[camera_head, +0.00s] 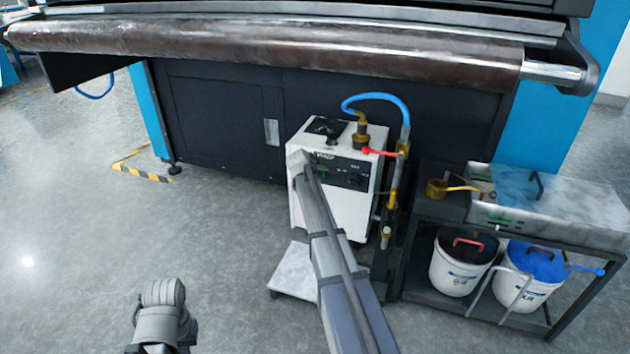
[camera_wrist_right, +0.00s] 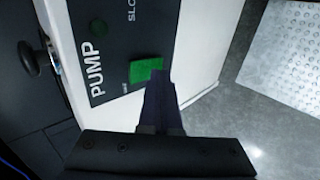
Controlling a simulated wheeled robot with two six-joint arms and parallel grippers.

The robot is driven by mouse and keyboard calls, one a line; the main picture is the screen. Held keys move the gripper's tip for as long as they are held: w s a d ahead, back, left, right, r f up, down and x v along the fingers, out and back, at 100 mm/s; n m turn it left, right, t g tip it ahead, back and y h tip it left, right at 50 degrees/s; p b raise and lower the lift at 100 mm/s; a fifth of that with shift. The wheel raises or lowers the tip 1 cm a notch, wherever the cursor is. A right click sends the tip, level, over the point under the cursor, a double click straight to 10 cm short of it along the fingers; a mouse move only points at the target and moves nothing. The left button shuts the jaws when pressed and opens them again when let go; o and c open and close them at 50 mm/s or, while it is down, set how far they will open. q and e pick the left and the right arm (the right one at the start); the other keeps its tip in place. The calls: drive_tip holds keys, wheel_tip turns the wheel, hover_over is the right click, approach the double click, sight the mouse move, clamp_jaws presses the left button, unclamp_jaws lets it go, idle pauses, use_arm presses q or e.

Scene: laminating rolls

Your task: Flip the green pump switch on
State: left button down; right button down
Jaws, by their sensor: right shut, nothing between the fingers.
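The pump (camera_head: 345,210) is a white box with a black front panel, standing in front of the large machine. Its green switch (camera_head: 323,173) is on the panel's left part. In the right wrist view the green switch (camera_wrist_right: 143,69) sits beside the PUMP label (camera_wrist_right: 95,66). My right gripper (camera_head: 300,164) reaches the pump's front, at the panel's left side. In the right wrist view its shut, empty fingers (camera_wrist_right: 160,80) end at the switch's edge; I cannot tell whether they touch it. Part of my left arm shows at the lower left, without its fingers.
A blue hose (camera_head: 372,97) and brass fittings with a red lever (camera_head: 375,152) rise beside the pump. A dark cart (camera_head: 430,207) with two white buckets stands to the right. A large roll (camera_head: 270,52) spans the machine above. The floor at left is clear.

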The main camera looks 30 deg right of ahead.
drive_tip(key=shift+d, duration=0.15)
drive_tip(key=shift+w+d, duration=0.1)
drive_tip(key=shift+w, duration=0.1)
idle(0.4)
drive_tip(key=shift+r+p, duration=0.75)
